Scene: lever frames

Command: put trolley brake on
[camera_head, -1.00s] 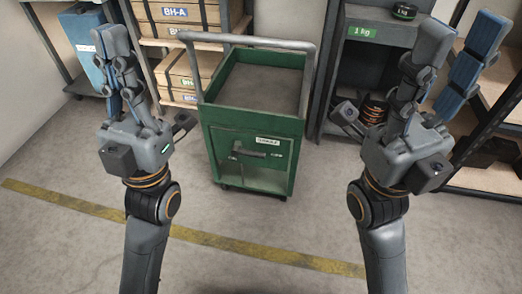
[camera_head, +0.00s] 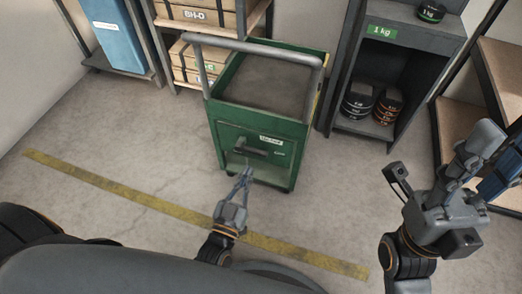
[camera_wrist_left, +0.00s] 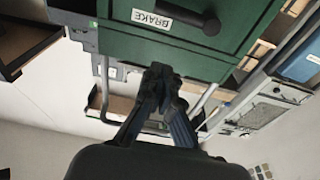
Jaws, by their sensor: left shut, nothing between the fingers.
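The green trolley (camera_head: 218,128) stands on the floor ahead, with a grey push handle. Its front panel carries a black brake lever (camera_head: 251,151), lying nearly horizontal below a white label (camera_head: 271,139). A small marking right of the lever is too small to read. In the left wrist view the label (camera_wrist_left: 166,17) reads BRAKE, and the lever (camera_wrist_left: 190,17) ends in a rounded tip. My left gripper (camera_head: 247,173) is shut and empty, just below the lever, apparently apart from it; its fingertips (camera_wrist_left: 158,70) show below the lever in the wrist view. My right gripper (camera_head: 492,160) is open and empty at the right.
A yellow floor line (camera_head: 130,197) crosses the clear floor in front.

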